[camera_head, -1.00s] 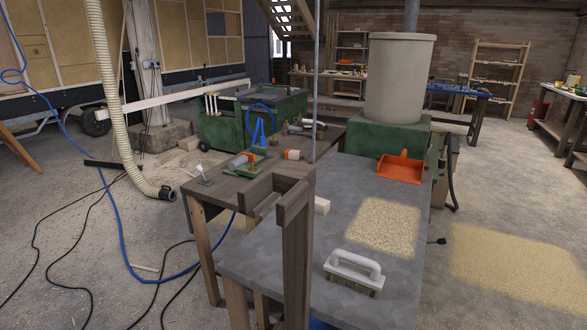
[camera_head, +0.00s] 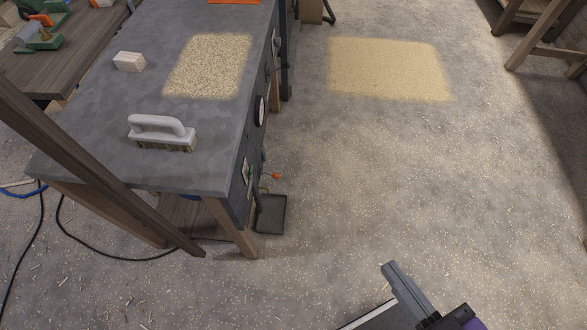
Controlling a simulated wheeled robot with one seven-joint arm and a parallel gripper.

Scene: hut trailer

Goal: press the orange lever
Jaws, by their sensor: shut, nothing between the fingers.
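The orange lever (camera_head: 276,176) is a small orange knob on a short arm, sticking out to the right from the side of the grey bench (camera_head: 100,105), below the top and near its front corner. My gripper (camera_head: 390,270) shows at the bottom edge, right of centre, as grey fingers shut together with nothing between them. It is well apart from the lever, nearer to me and to the right. Part of it is cut off by the frame edge.
A white-handled brush (camera_head: 162,128) and a pale block (camera_head: 129,61) lie on the bench top. A dark tray (camera_head: 270,213) is low beside the bench, under the lever. A brown post (camera_head: 90,155) slants at left. The floor right of the bench is clear, with a sawdust patch.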

